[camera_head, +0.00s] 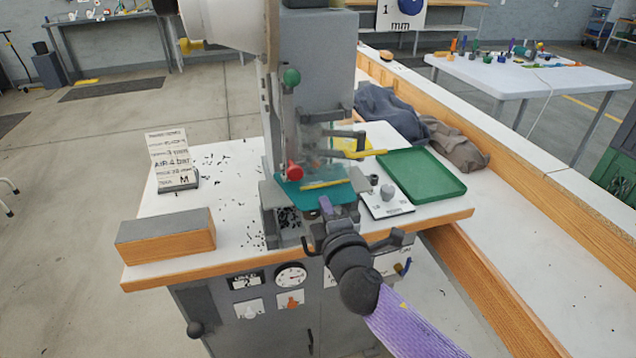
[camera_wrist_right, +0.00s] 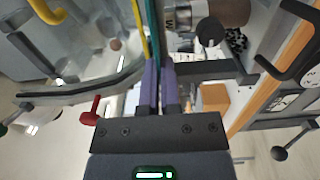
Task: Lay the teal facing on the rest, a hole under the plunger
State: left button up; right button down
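The teal facing (camera_head: 312,196) is a flat sheet lying level or nearly so at the front of the grey press (camera_head: 318,75). My right gripper (camera_head: 326,206) is shut on its near edge. In the right wrist view the purple fingers (camera_wrist_right: 161,85) pinch the facing, seen edge-on as a thin teal line (camera_wrist_right: 154,28). A clear guard with yellow edging (camera_head: 328,184) covers part of the facing. I cannot make out the plunger tip, the rest or the facing's holes, so contact and alignment cannot be told. My left gripper is not in view.
A red knob (camera_head: 294,171) stands at the guard's left. A green tray (camera_head: 443,193) and a white plate with a grey knob (camera_head: 387,191) are to the right. A wooden block (camera_head: 166,236) and a sign (camera_head: 172,160) are to the left. Dark scraps litter the white bench (camera_head: 225,205).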

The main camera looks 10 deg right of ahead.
jog(key=shift+s+r, duration=0.1)
dwell(0.5)
jog(key=shift+a+r, duration=0.15)
jog(key=shift+a, duration=1.85)
dwell(0.4)
jog(key=c, duration=0.8)
grip_release()
jog(key=shift+o, duration=0.2)
jog(key=s+p, duration=0.1)
jog(key=s, duration=0.6)
jog(key=shift+d+p, duration=0.15)
jog(key=shift+p, duration=0.25)
